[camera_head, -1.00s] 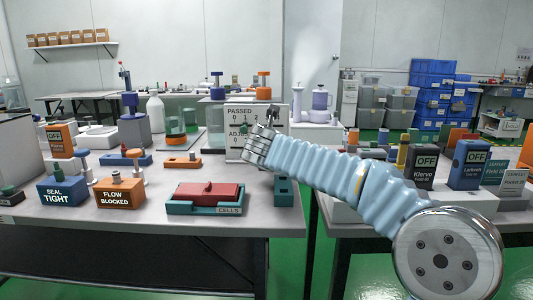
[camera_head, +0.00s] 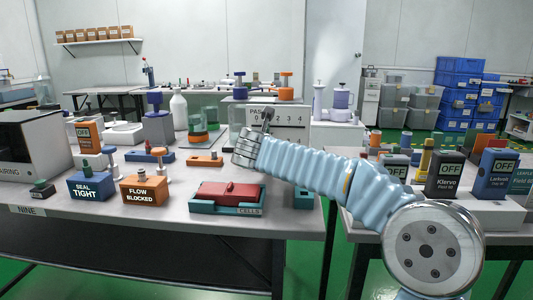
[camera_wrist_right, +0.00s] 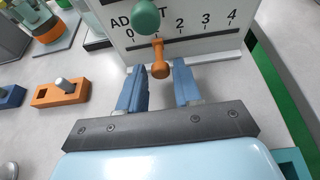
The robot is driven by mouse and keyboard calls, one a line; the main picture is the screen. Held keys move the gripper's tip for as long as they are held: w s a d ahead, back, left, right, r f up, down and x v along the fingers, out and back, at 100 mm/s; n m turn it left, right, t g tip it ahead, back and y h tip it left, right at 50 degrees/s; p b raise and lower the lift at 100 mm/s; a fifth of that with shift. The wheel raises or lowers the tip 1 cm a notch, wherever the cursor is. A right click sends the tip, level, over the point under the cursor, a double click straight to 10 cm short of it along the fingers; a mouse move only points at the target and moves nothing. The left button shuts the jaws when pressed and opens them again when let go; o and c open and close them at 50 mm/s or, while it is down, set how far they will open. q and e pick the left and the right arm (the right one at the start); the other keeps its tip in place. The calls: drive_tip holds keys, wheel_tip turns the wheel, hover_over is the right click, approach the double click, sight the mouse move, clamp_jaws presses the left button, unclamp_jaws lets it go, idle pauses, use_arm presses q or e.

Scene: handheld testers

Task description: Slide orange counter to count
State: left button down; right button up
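The orange counter (camera_wrist_right: 159,60) is a small peg on the lower ADJUST row of the white counter board (camera_wrist_right: 205,45). It stands near the 1 position; that numeral is hidden behind a green knob (camera_wrist_right: 147,16) on the upper row. My right gripper (camera_wrist_right: 159,68) is open, with its blue fingers on either side of the orange peg's tip and visible gaps to it. In the head view the right gripper (camera_head: 246,148) is in front of the board (camera_head: 290,117) and hides its lower row. My left gripper is not in view.
An orange block with a grey peg (camera_wrist_right: 62,90) lies left of the gripper on the bench. A red and teal CELLS tray (camera_head: 227,197) is below the arm. FLOW BLOCKED (camera_head: 144,190) and SEAL TIGHT (camera_head: 92,187) boxes stand left. A gap separates the two benches.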

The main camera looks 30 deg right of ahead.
drive_tip(key=shift+o, duration=1)
drive_tip(key=v, duration=1.3)
drive_tip(key=shift+s, duration=0.1)
drive_tip(key=shift+s+a+r, duration=0.1)
drive_tip(key=shift+s+a, duration=0.05)
drive_tip(key=shift+s, duration=0.1)
